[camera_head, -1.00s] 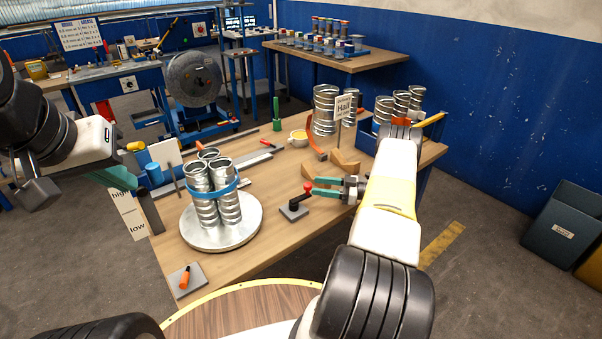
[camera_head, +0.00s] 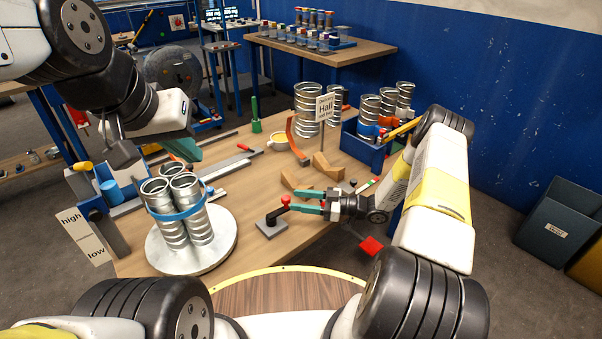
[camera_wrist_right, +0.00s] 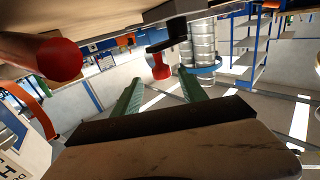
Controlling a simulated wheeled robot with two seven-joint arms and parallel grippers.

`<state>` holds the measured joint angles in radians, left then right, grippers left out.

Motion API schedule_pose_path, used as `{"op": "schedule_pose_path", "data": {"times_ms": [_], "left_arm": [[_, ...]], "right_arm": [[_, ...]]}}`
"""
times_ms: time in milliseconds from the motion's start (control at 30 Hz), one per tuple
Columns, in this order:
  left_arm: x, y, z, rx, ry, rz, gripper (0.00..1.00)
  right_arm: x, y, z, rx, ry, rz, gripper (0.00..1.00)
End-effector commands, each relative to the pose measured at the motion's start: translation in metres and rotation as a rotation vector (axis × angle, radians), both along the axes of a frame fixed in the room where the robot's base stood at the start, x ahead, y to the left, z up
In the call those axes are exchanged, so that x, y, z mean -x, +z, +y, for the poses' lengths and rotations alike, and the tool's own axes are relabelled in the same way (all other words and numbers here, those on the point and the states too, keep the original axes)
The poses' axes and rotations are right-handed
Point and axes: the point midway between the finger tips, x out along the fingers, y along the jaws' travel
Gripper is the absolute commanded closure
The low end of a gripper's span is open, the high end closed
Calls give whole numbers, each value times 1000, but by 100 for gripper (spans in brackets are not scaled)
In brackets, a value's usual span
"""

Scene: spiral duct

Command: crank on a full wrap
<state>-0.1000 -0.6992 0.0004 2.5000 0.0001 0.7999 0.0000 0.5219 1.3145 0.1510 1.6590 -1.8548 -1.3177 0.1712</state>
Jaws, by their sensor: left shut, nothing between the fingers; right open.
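The crank (camera_head: 271,221) is a dark arm with a red knob on a grey base plate near the table's front edge. My right gripper (camera_head: 302,202) is open, its green fingers pointing at the knob. In the right wrist view the red knob (camera_wrist_right: 161,71) shows between and beyond the fingertips (camera_wrist_right: 160,88); I cannot tell whether they touch it. Left of the crank, the round turntable (camera_head: 220,258) carries three upright metal spiral ducts (camera_head: 186,215) bound by a blue band (camera_head: 180,211). My left gripper (camera_head: 180,152) is shut and empty, above the table behind the ducts.
A blue bin (camera_head: 362,145) and more ducts (camera_head: 307,105) stand further back. A high/low board (camera_head: 85,238) is at the left.

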Motion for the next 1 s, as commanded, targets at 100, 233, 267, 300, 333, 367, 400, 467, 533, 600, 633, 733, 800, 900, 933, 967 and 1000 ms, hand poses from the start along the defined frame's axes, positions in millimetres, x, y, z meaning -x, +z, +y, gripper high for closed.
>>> {"op": "schedule_pose_path", "data": {"times_ms": [100,233,267,300,333,367,400,467,533,600,633,733,800,900,933,967,1000], "left_arm": [[0,0,0,0,0,-1,100],[0,0,0,0,0,-1,100],[0,0,0,0,0,-1,100],[0,0,0,0,0,-1,100],[0,0,0,0,0,-1,100],[0,0,0,0,0,-1,100],[0,0,0,0,0,-1,100],[0,0,0,0,0,-1,100],[0,0,0,0,0,-1,100],[0,0,0,0,0,-1,100],[0,0,0,0,0,-1,100],[0,0,0,0,0,-1,100],[0,0,0,0,0,-1,100],[0,0,0,0,0,-1,100],[0,0,0,0,0,-1,100],[0,0,0,0,0,-1,100],[0,0,0,0,0,-1,100]], "right_arm": [[8,3,17,0,24,-4,50],[6,3,30,0,28,-6,50],[5,3,34,0,28,-6,50],[4,3,40,-1,28,-5,50],[3,3,45,-1,27,-5,50],[1,3,50,0,27,-6,50],[0,3,56,-1,27,-6,50],[-3,3,66,0,26,-5,50],[-5,4,75,-1,26,-5,50],[-7,3,82,0,26,-6,50],[-7,3,85,1,25,-5,50],[-9,3,91,1,24,-6,50],[-10,3,92,0,24,-6,50],[-10,3,92,1,23,-6,50],[-10,3,92,1,23,-6,50],[-10,3,92,1,23,-6,50],[-10,3,92,1,23,-6,50]]}}
